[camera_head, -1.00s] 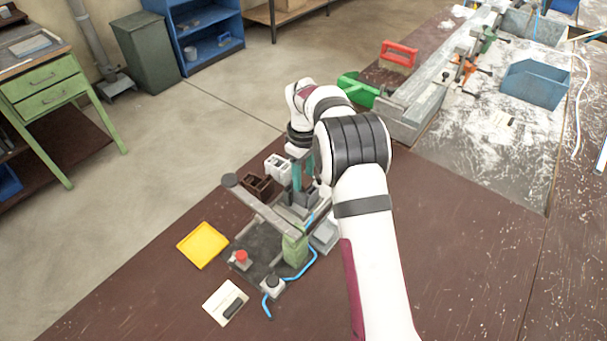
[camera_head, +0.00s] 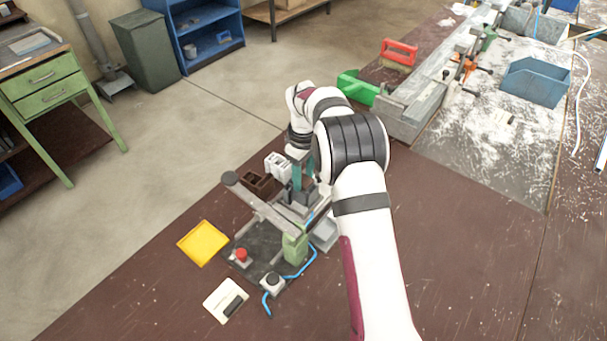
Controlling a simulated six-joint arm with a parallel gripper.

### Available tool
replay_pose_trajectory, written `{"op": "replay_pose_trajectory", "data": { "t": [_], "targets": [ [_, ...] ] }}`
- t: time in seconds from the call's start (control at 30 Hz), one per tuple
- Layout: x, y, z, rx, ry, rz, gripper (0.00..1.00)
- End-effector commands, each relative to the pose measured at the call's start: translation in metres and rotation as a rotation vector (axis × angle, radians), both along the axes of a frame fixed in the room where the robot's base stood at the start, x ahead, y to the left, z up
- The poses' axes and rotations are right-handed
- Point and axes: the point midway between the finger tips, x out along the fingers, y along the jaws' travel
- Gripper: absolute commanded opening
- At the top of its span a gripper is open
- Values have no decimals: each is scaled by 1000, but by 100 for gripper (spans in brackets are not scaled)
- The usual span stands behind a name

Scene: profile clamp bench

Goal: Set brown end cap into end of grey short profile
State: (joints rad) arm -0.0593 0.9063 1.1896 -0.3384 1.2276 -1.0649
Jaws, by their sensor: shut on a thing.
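My gripper (camera_head: 303,176) points down with teal fingers over the far end of the clamp fixture (camera_head: 257,265). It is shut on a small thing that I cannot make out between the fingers. A dark grey block (camera_head: 305,196) shows directly below the fingers; I cannot tell whether they touch it. A light grey slotted profile piece (camera_head: 278,166) stands upright just left of the gripper. A brown hollow piece (camera_head: 258,184) stands beside it, nearer to me. I cannot pick out the brown end cap or tell which grey piece is the short profile.
The fixture's grey lever bar (camera_head: 262,208) and green block (camera_head: 295,248) stand close in front of the gripper. A red button (camera_head: 241,255), black knob (camera_head: 273,281), blue hose (camera_head: 300,272), yellow tray (camera_head: 203,244) and white plate (camera_head: 225,301) lie nearby. The brown bench at right is clear.

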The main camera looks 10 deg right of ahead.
Motion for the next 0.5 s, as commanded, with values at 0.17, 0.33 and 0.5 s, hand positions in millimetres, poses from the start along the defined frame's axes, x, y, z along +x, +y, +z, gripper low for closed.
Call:
{"op": "replay_pose_trajectory", "data": {
  "t": [0.17,0.33,0.5],
  "targets": [
    [0,0,0,0,0,0,0],
    [0,0,0,0,0,0,68],
    [0,0,0,0,0,0,82]
  ]
}}
